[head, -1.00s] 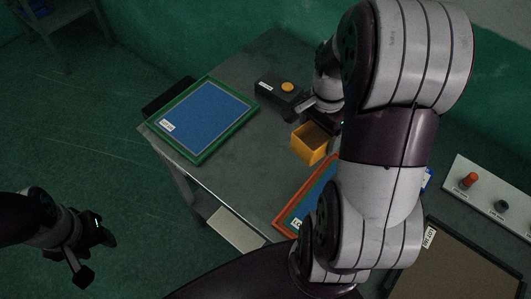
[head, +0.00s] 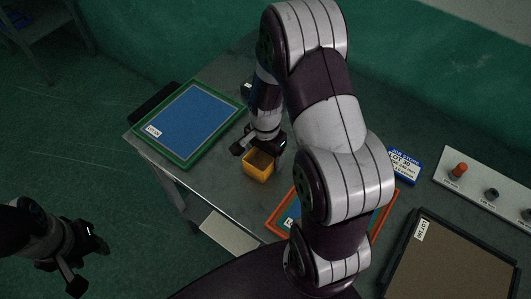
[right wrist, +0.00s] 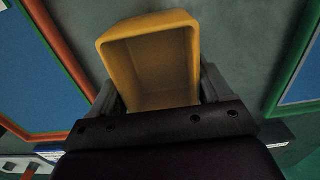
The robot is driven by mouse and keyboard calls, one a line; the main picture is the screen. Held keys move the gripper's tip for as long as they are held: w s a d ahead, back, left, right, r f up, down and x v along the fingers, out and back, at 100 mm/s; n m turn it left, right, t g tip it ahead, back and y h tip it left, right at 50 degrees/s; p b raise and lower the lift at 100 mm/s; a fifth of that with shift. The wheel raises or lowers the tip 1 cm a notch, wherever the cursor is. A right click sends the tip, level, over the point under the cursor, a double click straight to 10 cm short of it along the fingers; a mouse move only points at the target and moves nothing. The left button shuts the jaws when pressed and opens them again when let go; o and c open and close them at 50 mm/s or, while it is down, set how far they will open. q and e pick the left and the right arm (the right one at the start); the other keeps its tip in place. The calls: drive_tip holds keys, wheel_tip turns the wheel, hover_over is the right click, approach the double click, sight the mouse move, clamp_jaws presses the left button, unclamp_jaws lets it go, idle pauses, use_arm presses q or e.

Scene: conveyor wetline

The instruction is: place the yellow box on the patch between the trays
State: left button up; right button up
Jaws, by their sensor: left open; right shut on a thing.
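The yellow box (head: 258,166) is an open-topped bin. My right gripper (head: 262,150) is shut on it, and the right wrist view shows the yellow box (right wrist: 150,62) between its fingers (right wrist: 160,92). In the head view the box is over the grey table between the green-framed blue tray (head: 170,150) and the orange-framed blue tray (head: 275,222). I cannot tell whether it touches the table. No marked patch shows apart from the bare grey surface. My right arm hides much of the orange tray. My left gripper (head: 88,262) is open and empty, off the table at lower left.
A dark-framed brown tray (head: 455,262) stands at the right. Behind it are a blue job sign (head: 404,165) and a white control panel (head: 487,190) with knobs. A pale panel (head: 228,232) juts below the table's front edge.

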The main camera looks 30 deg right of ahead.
sight(265, 163)
drive_tip(key=shift+f, duration=0.1)
drive_tip(key=o, duration=1)
wheel_tip(265, 163, up, 12)
drive_tip(key=s+a+f+n+t, duration=0.1)
drive_tip(key=s+a+n, duration=0.6)
drive_tip(key=n, duration=0.7)
drive_tip(key=shift+a+f, duration=0.3)
drive_tip(key=shift+a, duration=0.25)
drive_tip(key=shift+w, duration=0.15)
